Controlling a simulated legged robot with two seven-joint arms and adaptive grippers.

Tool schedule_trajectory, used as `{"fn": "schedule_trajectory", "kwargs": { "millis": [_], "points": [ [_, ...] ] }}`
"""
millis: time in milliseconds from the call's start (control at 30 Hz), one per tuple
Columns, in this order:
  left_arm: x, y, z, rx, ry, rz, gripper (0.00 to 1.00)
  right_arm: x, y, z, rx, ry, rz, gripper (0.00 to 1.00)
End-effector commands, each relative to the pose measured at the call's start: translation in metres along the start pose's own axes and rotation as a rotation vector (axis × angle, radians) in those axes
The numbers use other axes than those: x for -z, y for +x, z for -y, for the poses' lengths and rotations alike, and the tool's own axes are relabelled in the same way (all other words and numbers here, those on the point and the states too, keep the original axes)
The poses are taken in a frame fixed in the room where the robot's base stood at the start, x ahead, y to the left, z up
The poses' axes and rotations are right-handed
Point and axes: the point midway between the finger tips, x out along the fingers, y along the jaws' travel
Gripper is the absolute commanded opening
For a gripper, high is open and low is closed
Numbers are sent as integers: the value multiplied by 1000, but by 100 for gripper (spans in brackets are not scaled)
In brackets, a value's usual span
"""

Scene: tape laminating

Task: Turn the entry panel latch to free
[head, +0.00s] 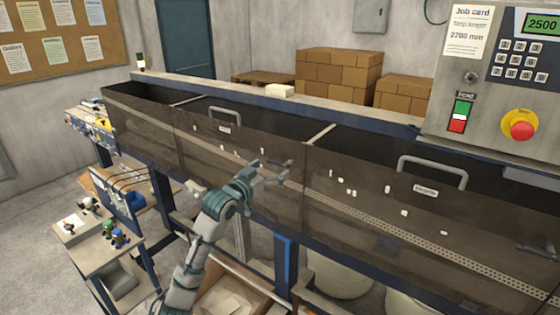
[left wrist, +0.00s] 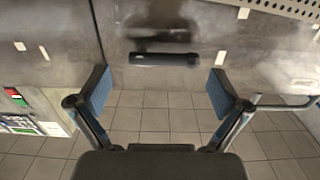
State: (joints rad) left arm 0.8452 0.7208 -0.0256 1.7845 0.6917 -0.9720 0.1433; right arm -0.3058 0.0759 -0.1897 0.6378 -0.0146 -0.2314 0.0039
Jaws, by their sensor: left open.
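The latch (left wrist: 165,59) is a dark bar lying horizontal on the smoky panel (left wrist: 125,75), near its lower edge in the left wrist view. My left gripper (left wrist: 160,88) is open and empty, its two blue-padded fingers spread to either side of the latch, not visibly touching it. In the head view my left gripper (head: 284,173) is in front of the long row of dark see-through panels, left of the middle seam. There my gripper and arm cover the area, and I cannot make out this latch. My right gripper is not in view.
A similar dark latch (head: 537,249) shows on the right panel (head: 400,225). Grey handles stand on the left panel (head: 225,115) and right panel (head: 432,166). A control box with a red stop button (head: 519,125) is at upper right. A small cart (head: 95,235) stands at left.

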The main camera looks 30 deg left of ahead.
Motion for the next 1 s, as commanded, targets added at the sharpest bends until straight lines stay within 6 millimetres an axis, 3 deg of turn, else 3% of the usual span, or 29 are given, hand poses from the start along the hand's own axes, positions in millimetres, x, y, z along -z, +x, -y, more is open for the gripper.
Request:
{"fn": "schedule_trajectory", "kwargs": {
  "millis": [100, 300, 600, 767, 1000],
  "points": [
    [2, 21, -2, -1, -1, 0, 100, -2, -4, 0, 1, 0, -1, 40],
    [4, 41, -5, 3, 4, -2, 100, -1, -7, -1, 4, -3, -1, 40],
    [3, 45, -3, 2, 2, -6, 100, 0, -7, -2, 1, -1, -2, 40],
    [3, 45, -3, 2, 2, -7, 62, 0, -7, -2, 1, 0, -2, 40],
    [3, 46, -1, 5, 4, -5, 61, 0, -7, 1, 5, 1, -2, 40]
  ]
}}
